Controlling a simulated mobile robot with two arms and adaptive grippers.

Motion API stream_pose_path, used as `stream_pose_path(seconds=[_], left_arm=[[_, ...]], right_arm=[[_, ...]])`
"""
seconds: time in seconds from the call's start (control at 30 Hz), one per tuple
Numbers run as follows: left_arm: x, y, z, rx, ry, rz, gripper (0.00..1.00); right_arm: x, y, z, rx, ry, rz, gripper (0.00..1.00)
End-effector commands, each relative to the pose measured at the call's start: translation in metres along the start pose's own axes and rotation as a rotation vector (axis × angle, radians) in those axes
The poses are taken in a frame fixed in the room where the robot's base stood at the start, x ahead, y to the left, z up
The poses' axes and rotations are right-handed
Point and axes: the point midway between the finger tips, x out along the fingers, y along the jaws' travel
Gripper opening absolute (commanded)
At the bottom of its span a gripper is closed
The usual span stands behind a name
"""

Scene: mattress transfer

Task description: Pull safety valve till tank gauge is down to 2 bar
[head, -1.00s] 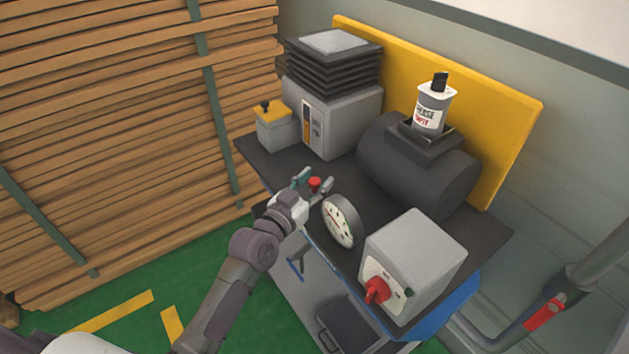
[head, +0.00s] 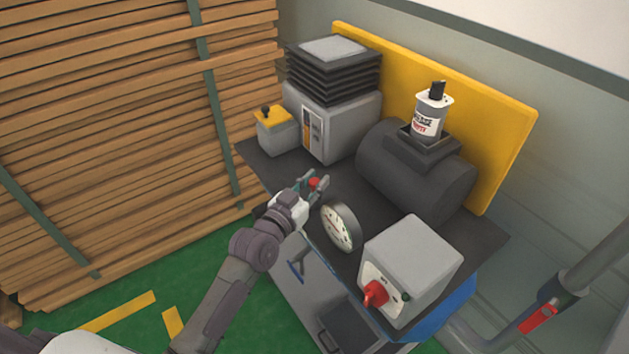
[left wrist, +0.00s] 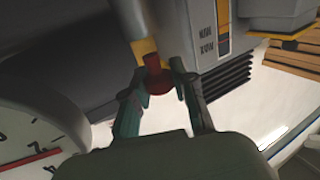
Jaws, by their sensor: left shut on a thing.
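The safety valve's red knob (head: 315,183) stands at the near edge of the dark bench top. In the left wrist view the red knob (left wrist: 158,80) sits on a yellow collar, between the fingertips. My left gripper (head: 311,187) is shut on the knob. The round white tank gauge (head: 339,226) stands just right of it. Part of its dial (left wrist: 28,135) and a red needle show in the left wrist view, but I cannot read the pressure for sure. The dark grey tank (head: 400,175) lies behind. My right gripper is out of view.
A grey box with a red rotary switch (head: 375,293) stands at the near right of the bench. A grey bellows unit (head: 340,110) and a small yellow-topped box (head: 273,130) stand at the back left. A can (head: 432,112) sits on the tank. Stacked planks (head: 110,140) fill the left.

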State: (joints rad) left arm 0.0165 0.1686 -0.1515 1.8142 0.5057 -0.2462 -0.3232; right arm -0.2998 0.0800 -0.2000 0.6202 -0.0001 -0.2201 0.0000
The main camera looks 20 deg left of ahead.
Motion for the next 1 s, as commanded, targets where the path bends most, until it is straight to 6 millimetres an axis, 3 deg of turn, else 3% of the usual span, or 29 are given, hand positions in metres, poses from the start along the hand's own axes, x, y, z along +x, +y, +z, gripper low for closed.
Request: stream_pose_path(seconds=[0.03, 0.07, 0.2, 0.57, 0.67, 1.0], left_arm=[[0.0, 0.0, -0.002, 0.0, 0.004, -0.001, 0.0], [0.0, 0.0, -0.002, 0.0, 0.004, -0.001, 0.29], [0.0, 0.0, -0.002, 0.0, 0.004, -0.001, 0.51], [-0.004, 0.0, 0.0, 0.0, 0.002, -0.001, 0.51], [-0.017, 0.0, 0.0, 0.0, 0.001, -0.001, 0.51], [-0.088, 0.0, 0.001, 0.002, 0.0, 0.0, 0.51]], right_arm=[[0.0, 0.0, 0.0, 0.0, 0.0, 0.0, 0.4], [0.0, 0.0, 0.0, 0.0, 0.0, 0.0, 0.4], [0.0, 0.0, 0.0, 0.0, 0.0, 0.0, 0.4], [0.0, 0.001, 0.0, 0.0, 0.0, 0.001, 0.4], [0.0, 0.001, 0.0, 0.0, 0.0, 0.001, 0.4], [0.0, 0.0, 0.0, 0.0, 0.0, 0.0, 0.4]])
